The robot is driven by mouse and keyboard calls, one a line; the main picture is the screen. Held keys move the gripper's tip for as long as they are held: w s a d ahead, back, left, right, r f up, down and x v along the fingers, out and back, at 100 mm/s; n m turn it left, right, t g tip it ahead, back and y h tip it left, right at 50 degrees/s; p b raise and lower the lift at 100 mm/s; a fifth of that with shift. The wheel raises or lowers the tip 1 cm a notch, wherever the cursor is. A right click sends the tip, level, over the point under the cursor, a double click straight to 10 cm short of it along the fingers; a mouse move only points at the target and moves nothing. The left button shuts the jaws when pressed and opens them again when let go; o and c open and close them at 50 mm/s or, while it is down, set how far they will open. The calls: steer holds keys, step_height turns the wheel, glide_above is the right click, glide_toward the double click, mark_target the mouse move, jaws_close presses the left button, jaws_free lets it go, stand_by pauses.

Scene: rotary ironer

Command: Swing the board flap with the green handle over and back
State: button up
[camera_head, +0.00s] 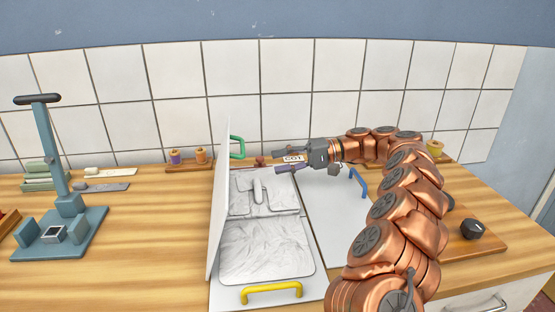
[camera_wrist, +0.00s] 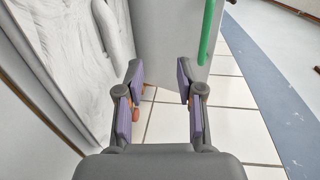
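The white board flap (camera_head: 218,195) stands nearly upright at the left side of the ironing surface, seen almost edge-on in the head view. Its green handle (camera_head: 238,147) is near its top, on the side facing my gripper. In the wrist view the flap (camera_wrist: 165,35) shows as a grey panel ahead, with the green handle (camera_wrist: 209,30) at upper right, beyond the fingers. My gripper (camera_head: 276,160) is to the right of the handle and apart from it. In the wrist view its fingers (camera_wrist: 160,75) are spread with nothing between them.
A crumpled white cloth surface (camera_head: 265,245) lies below, with a yellow handle (camera_head: 271,291) at its front. A flat white board (camera_head: 325,215) with a blue handle (camera_head: 358,183) lies to the right. A teal stand (camera_head: 62,205) is at far left. The tiled wall (camera_head: 280,90) is behind.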

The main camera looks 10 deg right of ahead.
steer(key=shift+d, duration=0.1)
stand_by(0.5)
step_height(320, 180, up, 10)
stand_by(0.6)
stand_by(0.5)
